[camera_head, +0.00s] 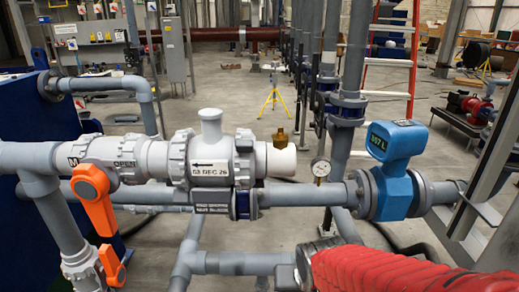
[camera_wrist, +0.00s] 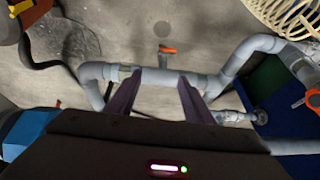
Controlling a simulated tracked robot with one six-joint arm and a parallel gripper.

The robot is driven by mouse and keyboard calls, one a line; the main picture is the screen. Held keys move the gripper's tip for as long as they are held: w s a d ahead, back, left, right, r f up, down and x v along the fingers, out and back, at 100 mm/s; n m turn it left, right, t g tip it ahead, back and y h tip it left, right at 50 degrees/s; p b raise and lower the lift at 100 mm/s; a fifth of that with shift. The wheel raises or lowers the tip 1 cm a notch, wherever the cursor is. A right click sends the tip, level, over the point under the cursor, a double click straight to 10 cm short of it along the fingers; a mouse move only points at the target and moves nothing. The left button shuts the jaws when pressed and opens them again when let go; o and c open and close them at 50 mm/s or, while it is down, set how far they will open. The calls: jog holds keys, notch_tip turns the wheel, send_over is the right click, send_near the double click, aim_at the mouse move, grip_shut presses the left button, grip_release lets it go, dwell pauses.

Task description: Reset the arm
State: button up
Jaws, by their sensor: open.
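My gripper (camera_wrist: 159,79) shows in the wrist view. Its two dark fingers are spread apart with nothing held between them. A grey horizontal pipe (camera_wrist: 153,79) crosses behind the fingertips; I cannot tell how far apart they are from it. My gripper cannot be made out clearly in the head view.
In the head view, grey pipework carries an orange valve handle (camera_head: 95,200), a white valve body (camera_head: 209,158), a pressure gauge (camera_head: 320,168) and a blue flow meter (camera_head: 393,170). A red ladder (camera_head: 412,70) stands behind. In the wrist view, bare floor (camera_wrist: 215,25) lies below.

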jog(key=s+d+r, duration=0.7)
jog(key=s+r, duration=0.3)
jog(key=r, duration=0.3)
jog(key=shift+s+t+h, duration=0.15)
jog(key=shift+t+h, duration=0.25)
dwell(0.6)
